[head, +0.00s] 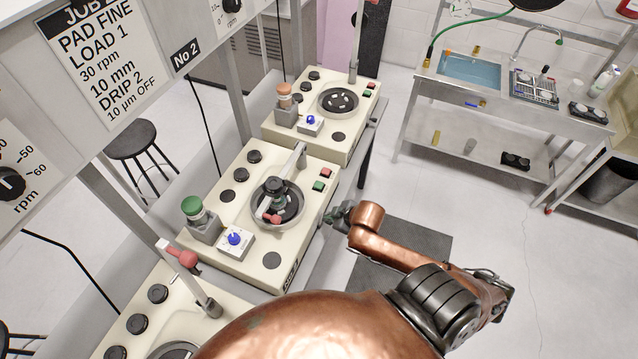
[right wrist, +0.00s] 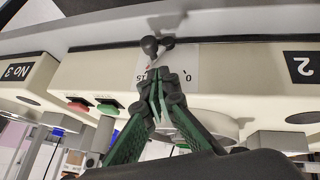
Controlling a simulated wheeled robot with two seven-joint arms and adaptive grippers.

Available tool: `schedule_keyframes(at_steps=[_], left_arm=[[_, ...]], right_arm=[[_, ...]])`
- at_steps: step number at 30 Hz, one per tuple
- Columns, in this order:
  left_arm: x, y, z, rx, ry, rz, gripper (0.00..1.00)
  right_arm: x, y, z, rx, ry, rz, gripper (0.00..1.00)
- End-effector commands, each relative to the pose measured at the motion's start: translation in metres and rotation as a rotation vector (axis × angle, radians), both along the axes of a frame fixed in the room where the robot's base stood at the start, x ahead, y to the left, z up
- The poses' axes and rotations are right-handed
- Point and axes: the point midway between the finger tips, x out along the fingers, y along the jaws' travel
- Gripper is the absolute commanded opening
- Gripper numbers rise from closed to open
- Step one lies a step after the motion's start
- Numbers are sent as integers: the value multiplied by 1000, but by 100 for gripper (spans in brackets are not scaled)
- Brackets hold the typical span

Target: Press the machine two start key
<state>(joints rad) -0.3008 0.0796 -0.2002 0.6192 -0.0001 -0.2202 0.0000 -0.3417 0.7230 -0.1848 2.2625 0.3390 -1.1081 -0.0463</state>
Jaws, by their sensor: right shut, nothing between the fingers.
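Machine two (head: 228,262) is the cream middle machine in the head view, with a number plate on its front edge. Its green key (head: 318,186) and red key (head: 326,173) sit at its right edge. My right gripper (head: 338,214) is just right of the machine's edge, near the green key and apart from it. In the right wrist view the shut, empty fingers (right wrist: 160,82) are in front of the machine's side; the green key (right wrist: 108,109) and red key (right wrist: 78,107) show left of them. Which key does what is not readable. My left gripper is out of view.
A similar machine (head: 284,130) stands behind, and another (head: 185,322) in front. A lever with a dark knob (right wrist: 150,45) is close to the fingertips in the wrist view. Open floor lies right of the machines, before a sink bench (head: 425,100).

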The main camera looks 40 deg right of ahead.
Motion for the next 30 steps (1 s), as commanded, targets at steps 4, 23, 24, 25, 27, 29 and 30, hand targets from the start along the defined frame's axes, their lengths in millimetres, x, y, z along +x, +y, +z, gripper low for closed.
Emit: schedule_keyframes(at_steps=[4, 23, 24, 25, 27, 29, 30], left_arm=[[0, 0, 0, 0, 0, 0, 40], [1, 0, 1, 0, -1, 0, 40], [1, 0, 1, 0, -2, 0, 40], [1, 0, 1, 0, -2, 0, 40], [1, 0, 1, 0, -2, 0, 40], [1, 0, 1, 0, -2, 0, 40], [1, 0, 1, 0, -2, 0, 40]], right_arm=[[34, -16, 27, -48, -51, 99, 0], [121, -61, 139, -160, -194, 318, 0], [121, -61, 139, -160, -194, 318, 0], [121, -61, 139, -160, -194, 318, 0], [121, -61, 139, -160, -194, 317, 0], [121, -62, 139, -160, -194, 317, 0], [121, -62, 139, -160, -194, 317, 0]])
